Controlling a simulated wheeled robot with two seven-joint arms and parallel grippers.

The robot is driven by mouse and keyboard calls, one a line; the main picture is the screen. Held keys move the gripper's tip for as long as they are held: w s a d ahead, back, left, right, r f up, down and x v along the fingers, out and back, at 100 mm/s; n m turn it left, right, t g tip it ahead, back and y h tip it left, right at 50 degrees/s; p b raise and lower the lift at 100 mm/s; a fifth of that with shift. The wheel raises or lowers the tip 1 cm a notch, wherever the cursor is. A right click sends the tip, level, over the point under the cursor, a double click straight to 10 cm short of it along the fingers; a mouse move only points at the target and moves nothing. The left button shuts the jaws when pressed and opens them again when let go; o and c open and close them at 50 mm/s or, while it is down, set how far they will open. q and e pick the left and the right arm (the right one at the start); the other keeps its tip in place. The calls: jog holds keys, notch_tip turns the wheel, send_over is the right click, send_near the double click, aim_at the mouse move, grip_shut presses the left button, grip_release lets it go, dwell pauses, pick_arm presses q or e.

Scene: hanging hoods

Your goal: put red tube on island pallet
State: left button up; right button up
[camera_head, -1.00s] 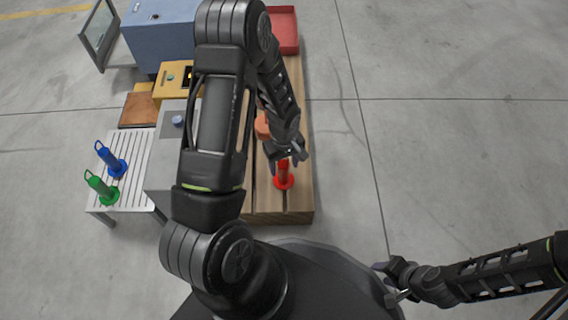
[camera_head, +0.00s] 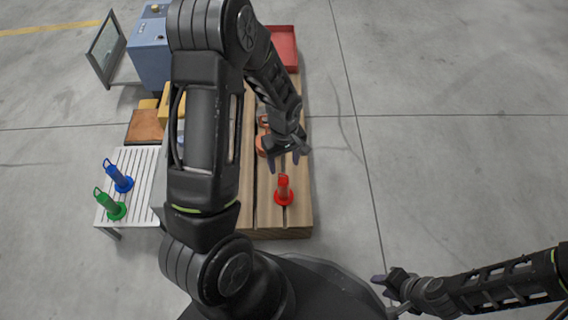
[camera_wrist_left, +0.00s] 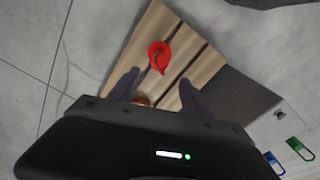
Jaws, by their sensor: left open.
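The red tube (camera_head: 284,188) stands upright on its round base near the front end of the wooden island pallet (camera_head: 262,222). In the left wrist view the red tube (camera_wrist_left: 159,55) is seen from above on the pallet slats (camera_wrist_left: 201,72), beyond the fingertips. My left gripper (camera_head: 287,163) is open and empty, above the pallet and apart from the tube, a little behind it in the head view. It also shows in the left wrist view (camera_wrist_left: 160,82). My right gripper (camera_head: 385,285) hangs off to the right over the floor; its fingers are too small to read.
Blue (camera_head: 120,178) and green (camera_head: 110,206) tubes stand on a white slatted table (camera_head: 139,163) at left. An orange object (camera_head: 262,143) lies on the pallet, partly behind my left arm. A red tray (camera_head: 282,47) is at the pallet's far end. The floor to the right is clear.

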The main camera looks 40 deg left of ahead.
dwell(0.7)
pick_arm(q)
jog(key=s+d+f+m+h, duration=0.1)
jog(key=s+d+f+m, duration=0.2)
jog(key=d, duration=0.4)
jog(key=s+d+f+m+t+h, duration=0.1)
jog(key=s+d+f+m, duration=0.2)
jog(key=s+d, duration=0.2)
jog(key=s+d+f+m+h, duration=0.1)
jog(key=s+d+f+m, duration=0.1)
jog(key=d, duration=0.8)
jog(key=shift+s+d+f+m+h, duration=0.3)
jog(key=shift+s+f+m+h, duration=0.1)
jog(key=shift+s+m, duration=0.55)
